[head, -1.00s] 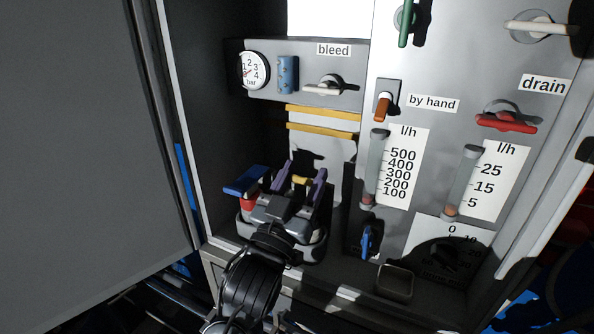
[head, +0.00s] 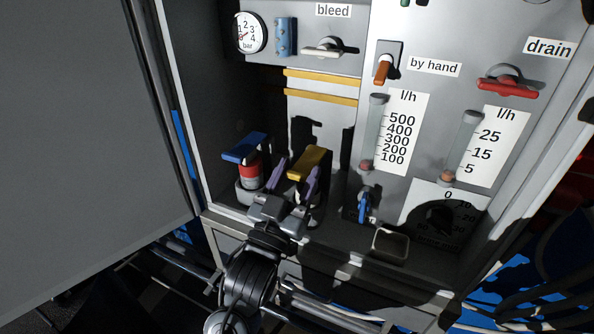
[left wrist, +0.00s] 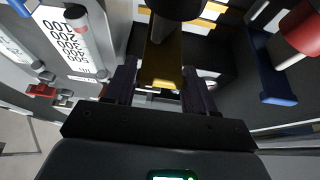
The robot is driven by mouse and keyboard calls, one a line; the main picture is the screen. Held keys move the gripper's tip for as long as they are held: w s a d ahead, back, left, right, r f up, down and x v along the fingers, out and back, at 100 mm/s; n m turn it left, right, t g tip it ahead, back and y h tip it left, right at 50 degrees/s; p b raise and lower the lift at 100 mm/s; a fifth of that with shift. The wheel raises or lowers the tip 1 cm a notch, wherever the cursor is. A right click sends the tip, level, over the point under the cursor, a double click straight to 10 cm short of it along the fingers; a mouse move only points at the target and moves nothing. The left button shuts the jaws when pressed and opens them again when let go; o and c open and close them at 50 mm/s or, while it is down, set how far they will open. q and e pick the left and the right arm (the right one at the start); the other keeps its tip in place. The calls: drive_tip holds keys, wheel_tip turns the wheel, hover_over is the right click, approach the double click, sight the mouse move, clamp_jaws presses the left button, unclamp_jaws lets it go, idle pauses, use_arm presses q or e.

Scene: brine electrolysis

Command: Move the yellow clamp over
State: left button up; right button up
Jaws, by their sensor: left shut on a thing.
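The yellow clamp (head: 308,161) is a flat yellow bar inside the cabinet's lower left compartment, to the right of a similar blue bar. My left gripper (head: 296,178) reaches it from the front and below, with one purple finger on each side. In the left wrist view the yellow clamp (left wrist: 163,62) lies between the two dark fingers of the left gripper (left wrist: 160,85). The gripper is shut on it. The clamp's lower support is partly hidden behind the fingers. My right gripper is not in view.
A blue bar (head: 245,147) on a red-and-white body (head: 250,172) stands close at left. A small blue valve (head: 365,206) is at right, below a flow tube (head: 374,135). A grey door (head: 70,120) stands at far left. Yellow strips (head: 320,87) cross the back wall.

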use_arm(q)
drive_tip(key=shift+w+f, duration=0.1)
drive_tip(key=shift+f, duration=0.2)
clamp_jaws()
drive_tip(key=o, duration=1)
unclamp_jaws()
drive_tip(key=o, duration=0.4)
drive_tip(key=shift+r, duration=0.15)
drive_tip(key=b+v, duration=0.1)
drive_tip(key=v, duration=1)
